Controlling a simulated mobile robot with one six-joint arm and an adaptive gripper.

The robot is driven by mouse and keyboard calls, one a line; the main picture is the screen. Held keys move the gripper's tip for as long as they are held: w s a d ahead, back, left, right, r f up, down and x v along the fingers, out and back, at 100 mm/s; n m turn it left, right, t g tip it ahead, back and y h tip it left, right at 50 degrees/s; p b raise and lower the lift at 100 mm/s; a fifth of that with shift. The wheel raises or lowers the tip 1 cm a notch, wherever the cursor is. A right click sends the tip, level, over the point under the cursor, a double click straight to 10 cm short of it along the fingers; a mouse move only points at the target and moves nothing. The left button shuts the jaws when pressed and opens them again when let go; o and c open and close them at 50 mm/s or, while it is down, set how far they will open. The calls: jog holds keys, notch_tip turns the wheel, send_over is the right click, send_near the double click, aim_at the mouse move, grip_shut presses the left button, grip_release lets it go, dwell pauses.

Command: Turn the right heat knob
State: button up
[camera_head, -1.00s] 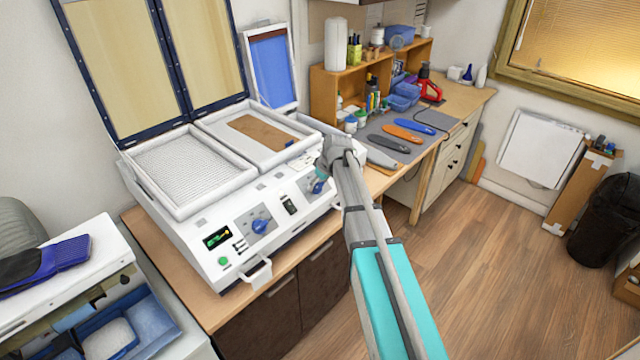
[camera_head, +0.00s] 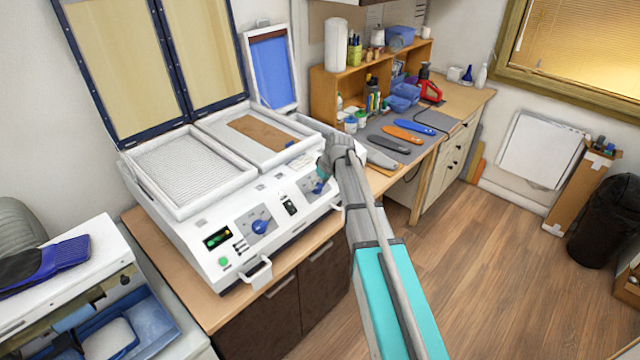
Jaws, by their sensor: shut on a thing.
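The white forming machine (camera_head: 190,240) stands on a wooden-topped cabinet, with its control panel facing front. The right heat knob (camera_head: 318,187) is blue and sits on the right part of the panel, partly hidden by my gripper. My gripper (camera_head: 321,181) is at this knob and shut on it; its fingertips are small and hard to make out. The left blue knob (camera_head: 260,226) is in plain view on a grey plate, apart from my gripper.
The machine has a front handle (camera_head: 256,275) at left and raised lids (camera_head: 150,60) behind. A workbench (camera_head: 455,110) with insoles and a wooden shelf stands to the right. A white unit (camera_head: 60,270) stands at lower left.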

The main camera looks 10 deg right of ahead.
jog(key=m, duration=0.1)
jog(key=m+y, duration=0.1)
jog(key=m, duration=0.1)
jog(key=shift+w+d+f+g+b, duration=0.1)
jog(key=shift+w+d+g+b, duration=0.1)
jog(key=shift+g+b, duration=0.1)
jog(key=shift+s+d+m+y+b, duration=0.1)
jog(key=shift+m+y+b, duration=0.4)
jog(key=shift+m, duration=1.1)
jog(key=o, duration=1.1)
jog(key=shift+o, duration=0.2)
jog(key=s+f+g+h+b, duration=0.1)
jog(key=s+f+b, duration=0.2)
jog(key=s, duration=0.6)
jog(key=s+f+g+h+b, duration=0.1)
jog(key=s+f, duration=0.4)
jog(key=s, duration=0.5)
jog(key=s+f+h+b, duration=0.3)
jog(key=s+f+b, duration=0.1)
jog(key=s, duration=0.6)
jog(key=shift+s+f+n+g+b, duration=0.3)
jog(key=shift+g+b, duration=0.1)
jog(key=shift+b, duration=0.45)
